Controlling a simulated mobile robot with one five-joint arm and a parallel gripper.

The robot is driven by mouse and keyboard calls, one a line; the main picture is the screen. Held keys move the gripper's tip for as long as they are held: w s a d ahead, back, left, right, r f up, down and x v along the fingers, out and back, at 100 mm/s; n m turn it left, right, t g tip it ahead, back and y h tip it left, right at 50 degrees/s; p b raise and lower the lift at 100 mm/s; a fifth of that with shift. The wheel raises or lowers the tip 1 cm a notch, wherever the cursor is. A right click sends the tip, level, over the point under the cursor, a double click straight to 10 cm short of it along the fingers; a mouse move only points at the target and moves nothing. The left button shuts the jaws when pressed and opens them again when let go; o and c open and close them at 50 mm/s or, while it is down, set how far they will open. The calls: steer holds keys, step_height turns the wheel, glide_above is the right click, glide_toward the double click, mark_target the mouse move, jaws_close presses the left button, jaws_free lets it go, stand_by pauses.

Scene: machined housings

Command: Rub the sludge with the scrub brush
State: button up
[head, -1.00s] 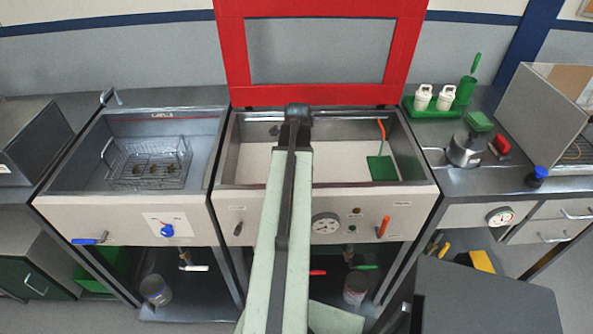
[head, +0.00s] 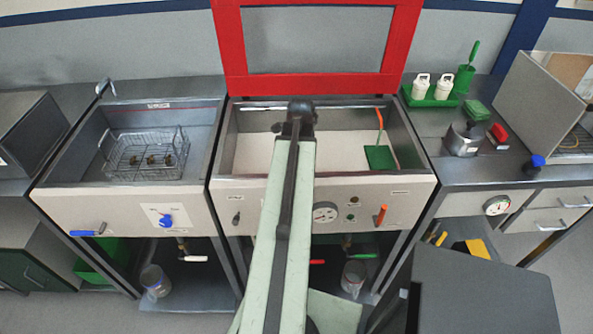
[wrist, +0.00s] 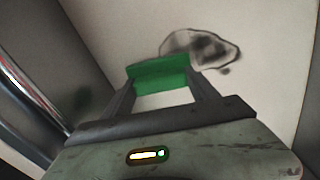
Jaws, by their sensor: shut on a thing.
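My gripper (wrist: 160,82) is shut on a green block-shaped thing, which I take as the scrub brush (wrist: 158,68). Its bristles are not visible. In the wrist view the sludge (wrist: 205,46) is a dark, smeared patch with a black outline on the pale basin floor, just beyond and right of the brush. I cannot tell whether the brush touches the floor. In the head view my arm reaches over the middle basin (head: 345,150) and hides the gripper, brush and sludge.
An orange-handled green scoop (head: 380,157) stands at the basin's right side. A raised red-framed lid (head: 405,50) is behind. The left sink holds a wire basket (head: 145,155). The right counter carries a metal pot (head: 462,140), a green pad (head: 477,111) and a red block (head: 498,134).

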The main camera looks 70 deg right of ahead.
steer(key=shift+w+d+r, duration=0.1)
steer(key=shift+w+d, duration=0.25)
steer(key=shift+d, duration=0.55)
steer(key=shift+w+d, duration=0.35)
steer(key=shift+d, duration=0.5)
steer(key=shift+w+d, duration=0.45)
steer(key=shift+d, duration=0.65)
steer(key=shift+w+d, duration=0.45)
steer(key=shift+d, duration=0.7)
steer(key=shift+w+d, duration=0.45)
steer(key=shift+d, duration=0.65)
steer(key=shift+d, duration=0.1)
steer(key=shift+w+d, duration=0.3)
steer(key=shift+d, duration=0.5)
steer(key=shift+w+d, duration=0.3)
steer(key=shift+d, duration=0.5)
steer(key=shift+s+d, duration=0.3)
steer(key=shift+s, duration=0.45)
steer(key=shift+s+a, duration=0.35)
steer(key=shift+a, duration=0.55)
steer(key=shift+s+a, duration=0.3)
steer(key=shift+a, duration=0.6)
steer(key=shift+s+a, duration=0.35)
steer(key=shift+a, duration=0.5)
steer(key=shift+s+a, duration=0.3)
steer(key=shift+a, duration=0.55)
steer(key=shift+a, duration=0.1)
